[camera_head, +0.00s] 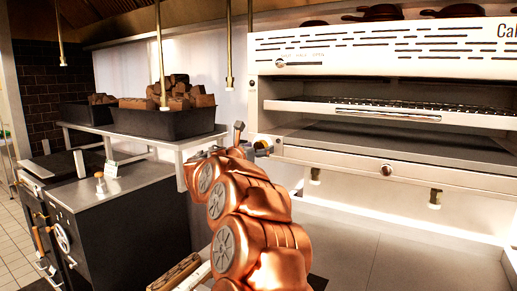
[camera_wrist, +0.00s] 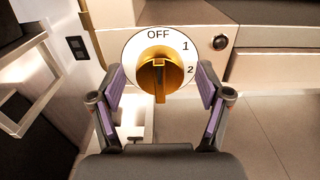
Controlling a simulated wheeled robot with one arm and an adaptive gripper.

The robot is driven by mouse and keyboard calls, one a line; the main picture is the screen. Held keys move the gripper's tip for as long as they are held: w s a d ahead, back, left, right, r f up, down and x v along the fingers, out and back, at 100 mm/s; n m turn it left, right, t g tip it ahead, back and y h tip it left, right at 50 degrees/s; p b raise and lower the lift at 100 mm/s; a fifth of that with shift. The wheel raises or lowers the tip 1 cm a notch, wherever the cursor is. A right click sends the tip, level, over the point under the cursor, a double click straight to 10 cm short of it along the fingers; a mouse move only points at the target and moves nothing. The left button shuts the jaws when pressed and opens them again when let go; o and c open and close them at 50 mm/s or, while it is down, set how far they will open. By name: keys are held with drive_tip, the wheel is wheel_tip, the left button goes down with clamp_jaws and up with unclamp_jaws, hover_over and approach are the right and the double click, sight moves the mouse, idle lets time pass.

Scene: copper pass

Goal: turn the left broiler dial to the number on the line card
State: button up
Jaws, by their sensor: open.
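A gold dial (camera_wrist: 160,72) on a round white plate fills the upper middle of the wrist view. The plate reads OFF at the top, then 1 and 2 down its right side; its lower part is hidden behind the knob. The knob has a raised bar running downward. My gripper (camera_wrist: 158,82) is open, its purple-padded fingers on either side of the dial, with no clear contact. In the head view my gripper (camera_head: 251,141) is at the broiler's (camera_head: 390,172) left end, and the dial cannot be made out. A small white card (camera_head: 111,169) stands on the left counter, too small to read.
A round dark knob (camera_wrist: 220,42) sits right of the dial. Black bins (camera_head: 165,122) stand on a shelf at left, above a dark cooking unit (camera_head: 125,190). Metal rods hang from above. The floor below the broiler is clear.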

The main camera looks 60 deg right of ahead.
drive_tip(key=shift+c, duration=0.5)
drive_tip(key=c, duration=1.1)
drive_tip(key=shift+f+m+b, duration=0.2)
drive_tip(key=shift+m+b, duration=0.3)
drive_tip(key=shift+b, duration=0.4)
drive_tip(key=shift+m+b, duration=0.7)
drive_tip(key=shift+b, duration=0.15)
drive_tip(key=shift+f+m+b, duration=0.15)
drive_tip(key=shift+m+b, duration=0.85)
drive_tip(key=shift+b, duration=0.25)
drive_tip(key=m+b, duration=0.2)
drive_tip(key=shift+m, duration=0.3)
drive_tip(key=shift+m+b, duration=1.2)
drive_tip(key=shift+b, duration=0.1)
drive_tip(key=shift+r+m, duration=0.2)
drive_tip(key=shift+m, duration=0.1)
